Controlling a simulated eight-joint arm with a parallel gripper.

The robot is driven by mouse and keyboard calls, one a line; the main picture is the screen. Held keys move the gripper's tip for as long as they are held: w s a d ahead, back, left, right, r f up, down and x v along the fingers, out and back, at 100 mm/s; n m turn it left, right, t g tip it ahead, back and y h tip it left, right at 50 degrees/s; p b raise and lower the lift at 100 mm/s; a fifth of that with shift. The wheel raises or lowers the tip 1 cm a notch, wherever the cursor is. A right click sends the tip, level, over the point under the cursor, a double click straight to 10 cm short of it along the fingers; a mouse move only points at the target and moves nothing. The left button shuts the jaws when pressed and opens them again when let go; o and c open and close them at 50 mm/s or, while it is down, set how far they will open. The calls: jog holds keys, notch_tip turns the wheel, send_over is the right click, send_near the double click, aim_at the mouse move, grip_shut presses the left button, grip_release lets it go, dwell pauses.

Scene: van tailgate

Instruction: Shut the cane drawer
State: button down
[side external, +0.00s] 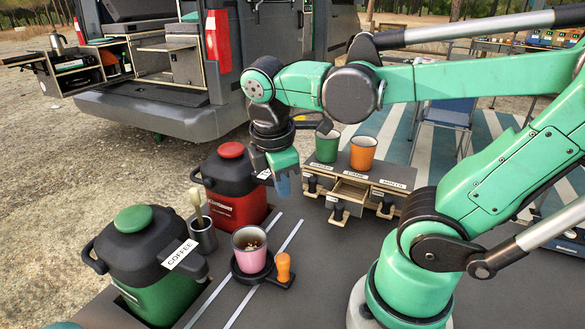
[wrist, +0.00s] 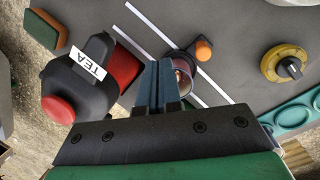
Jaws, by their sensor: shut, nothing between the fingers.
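The cane drawer (side external: 350,192) is the middle one of three in a small dark-topped wooden unit (side external: 376,163) in the side view. It stands pulled out, with its inside showing and its dark handle (side external: 338,211) farther forward than the other two. The label above it seems to read CANE. My gripper (side external: 283,188) points down to the left of the unit, near the red canister, apart from the drawer. In the wrist view my gripper (wrist: 160,68) is shut and empty, its fingers together above the table. The drawer unit does not clearly show in the wrist view.
A green cup (side external: 327,147) and an orange cup (side external: 363,153) stand on the unit. The red tea canister (side external: 240,190), green coffee canister (side external: 140,265), pink cup (side external: 250,258) on its orange-handled holder, and metal utensil pot (side external: 203,237) stand left and in front. Dark tabletop is clear before the drawers.

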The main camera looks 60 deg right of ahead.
aim_at(339, 198)
jog(key=s+d+f+n, duration=0.1)
jog(key=f, duration=0.1)
jog(key=s+d+f+n+g, duration=0.1)
jog(key=f, duration=0.2)
jog(key=s+d+f+g, duration=0.1)
jog(key=d+f, duration=0.1)
jog(key=f, duration=0.1)
jog(key=shift+s+n+h, duration=0.1)
jog(key=shift+n+h, duration=0.3)
jog(key=d, duration=0.1)
jog(key=s+d, duration=0.1)
jog(key=d, duration=0.1)
jog(key=shift+s+f, duration=0.1)
jog(key=shift+s, duration=0.15)
jog(key=shift+s+d, duration=0.2)
jog(key=shift+d, duration=0.1)
jog(key=shift+d, duration=3.5)
